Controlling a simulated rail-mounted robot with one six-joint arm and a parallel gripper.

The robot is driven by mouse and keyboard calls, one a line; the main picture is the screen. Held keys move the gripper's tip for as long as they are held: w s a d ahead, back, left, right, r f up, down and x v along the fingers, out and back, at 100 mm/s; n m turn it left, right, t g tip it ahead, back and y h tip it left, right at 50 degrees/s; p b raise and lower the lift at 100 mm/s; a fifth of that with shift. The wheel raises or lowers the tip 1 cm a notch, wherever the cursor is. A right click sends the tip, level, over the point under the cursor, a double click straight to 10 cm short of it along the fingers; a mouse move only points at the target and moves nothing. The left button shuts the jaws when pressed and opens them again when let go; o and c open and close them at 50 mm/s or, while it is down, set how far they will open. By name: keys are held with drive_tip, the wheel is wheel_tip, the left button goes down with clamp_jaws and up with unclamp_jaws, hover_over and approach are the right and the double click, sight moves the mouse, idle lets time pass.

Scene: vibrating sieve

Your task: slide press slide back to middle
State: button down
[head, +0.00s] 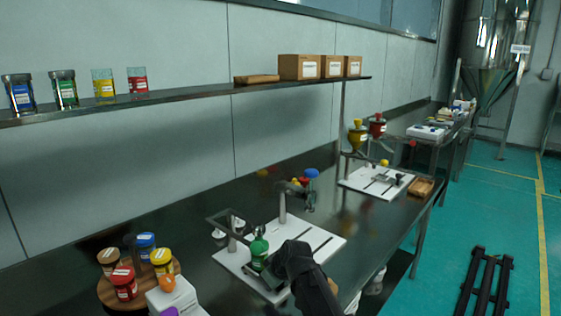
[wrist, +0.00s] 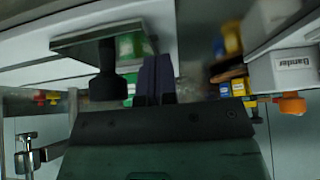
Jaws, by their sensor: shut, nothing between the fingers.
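The press stands on a white board (head: 318,243) with dark slots. A green container (head: 260,246) sits at the press; green also shows in the wrist view (wrist: 130,46), partly hidden. A flat metal plate (wrist: 72,42) with a dark round knob (wrist: 107,82), which looks like the press slide, is close in the wrist view. My gripper (wrist: 157,62) is shut and empty, its fingers side by side just right of the knob. I cannot tell whether they touch it. In the head view my dark gripper (head: 279,266) is low over the front of the board and hides part of the slide.
A round wooden stand (head: 105,292) with several coloured jars is at the left. A white device with an orange knob (head: 167,283) stands near it. A second white board (head: 355,181) lies farther along the dark table. A shelf (head: 200,94) runs above.

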drive_tip(key=shift+w+d, duration=2.4)
drive_tip(key=shift+w, duration=0.25)
drive_tip(key=shift+w+d, duration=2.4)
drive_tip(key=shift+w, duration=0.2)
drive_tip(key=shift+s+a, duration=0.1)
drive_tip(key=shift+s+a, duration=0.35)
drive_tip(key=shift+s, duration=0.05)
drive_tip(key=p+v, duration=0.7)
drive_tip(key=v, duration=0.2)
drive_tip(key=shift+p, duration=0.35)
